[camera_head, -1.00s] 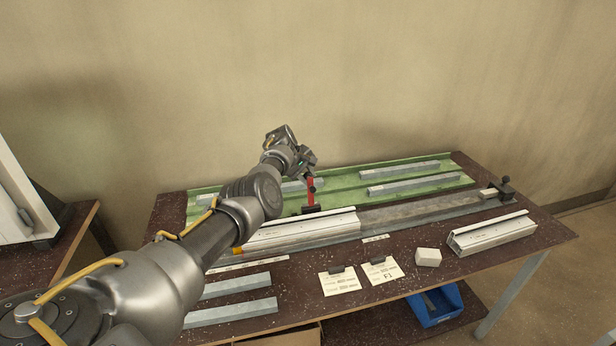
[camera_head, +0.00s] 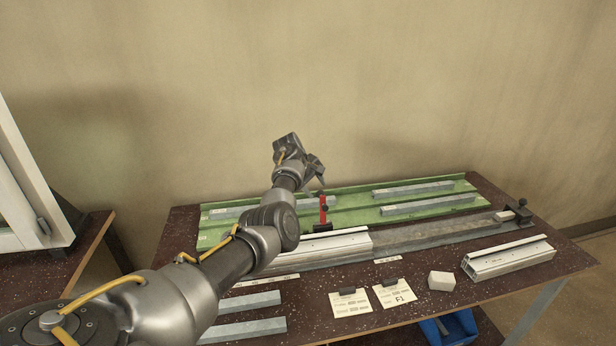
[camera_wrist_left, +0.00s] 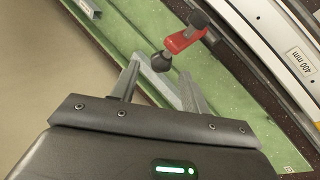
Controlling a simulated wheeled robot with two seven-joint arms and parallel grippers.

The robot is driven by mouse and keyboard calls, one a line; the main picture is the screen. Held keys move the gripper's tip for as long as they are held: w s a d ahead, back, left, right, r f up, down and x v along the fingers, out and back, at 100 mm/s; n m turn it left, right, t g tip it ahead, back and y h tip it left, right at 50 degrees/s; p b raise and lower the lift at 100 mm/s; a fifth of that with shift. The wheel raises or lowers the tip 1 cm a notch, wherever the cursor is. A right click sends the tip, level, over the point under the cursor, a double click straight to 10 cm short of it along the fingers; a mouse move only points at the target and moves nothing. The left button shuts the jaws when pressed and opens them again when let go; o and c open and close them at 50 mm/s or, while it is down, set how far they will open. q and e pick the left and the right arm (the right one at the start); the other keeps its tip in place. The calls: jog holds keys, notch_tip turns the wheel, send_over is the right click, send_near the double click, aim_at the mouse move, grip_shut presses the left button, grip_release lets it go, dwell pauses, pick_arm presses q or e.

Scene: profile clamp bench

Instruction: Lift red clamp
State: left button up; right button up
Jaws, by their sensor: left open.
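The red clamp (camera_head: 323,209) stands upright at the back edge of the white profile on the bench, with a dark base and a dark knob. In the left wrist view the red clamp (camera_wrist_left: 184,40) lies just beyond the fingertips, with its black ball knob near them. My left gripper (camera_head: 318,188) is open and empty, just above and behind the clamp's top. Its two fingers show apart in the left wrist view (camera_wrist_left: 160,82), and the clamp is not between them. My right gripper is not in view.
The green tray (camera_head: 350,206) with several grey bars lies behind. A white profile (camera_head: 335,243) lies on a grey rail (camera_head: 440,230) ending in a dark stop (camera_head: 519,212). Cards (camera_head: 350,303), a white block (camera_head: 441,281) and another profile (camera_head: 508,258) lie in front.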

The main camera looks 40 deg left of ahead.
pick_arm(q)
jog(key=b+v, duration=0.1)
jog(key=v, duration=0.5)
jog(key=shift+r, duration=0.15)
